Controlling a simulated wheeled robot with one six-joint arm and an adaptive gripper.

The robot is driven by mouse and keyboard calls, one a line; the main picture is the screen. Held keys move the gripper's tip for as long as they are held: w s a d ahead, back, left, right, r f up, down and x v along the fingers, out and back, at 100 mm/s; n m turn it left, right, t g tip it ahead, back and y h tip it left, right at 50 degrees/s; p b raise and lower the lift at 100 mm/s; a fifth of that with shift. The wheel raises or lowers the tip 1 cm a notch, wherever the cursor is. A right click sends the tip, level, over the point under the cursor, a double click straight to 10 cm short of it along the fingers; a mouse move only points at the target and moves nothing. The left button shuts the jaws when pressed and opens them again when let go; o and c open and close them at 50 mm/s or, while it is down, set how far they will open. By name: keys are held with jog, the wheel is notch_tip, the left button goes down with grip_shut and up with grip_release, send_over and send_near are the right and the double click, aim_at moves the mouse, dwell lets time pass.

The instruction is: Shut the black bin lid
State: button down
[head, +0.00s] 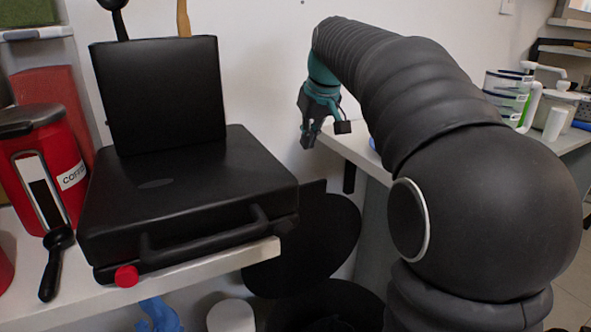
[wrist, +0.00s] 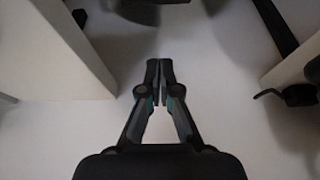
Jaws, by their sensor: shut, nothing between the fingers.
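The black bin lid (head: 318,235) is a round dark disc. It stands raised and tilted in the gap between the two counters. Below it, the black bin (head: 330,302) shows its round upper part near the bottom edge of the head view. My gripper (head: 309,138) is above the lid, close to the white wall and apart from the lid. In the wrist view my gripper (wrist: 160,65) has its fingertips together with nothing between them. Dark shapes at the top of the wrist view are cut off, and I cannot tell what they are.
A black grill-like appliance (head: 185,195) with an open top stands on the left counter (head: 200,273), beside a red coffee canister (head: 42,165) and a black scoop (head: 55,262). A right counter (head: 352,150) holds containers. A white cylinder (head: 230,316) stands left of the bin.

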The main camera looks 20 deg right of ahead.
jog(key=shift+w+d+f+b, duration=0.1)
jog(key=shift+f+b, duration=0.15)
jog(key=shift+f, duration=2.05)
jog(key=shift+w+f+b, duration=0.1)
jog(key=shift+f+b, duration=0.15)
jog(key=shift+f, duration=2.05)
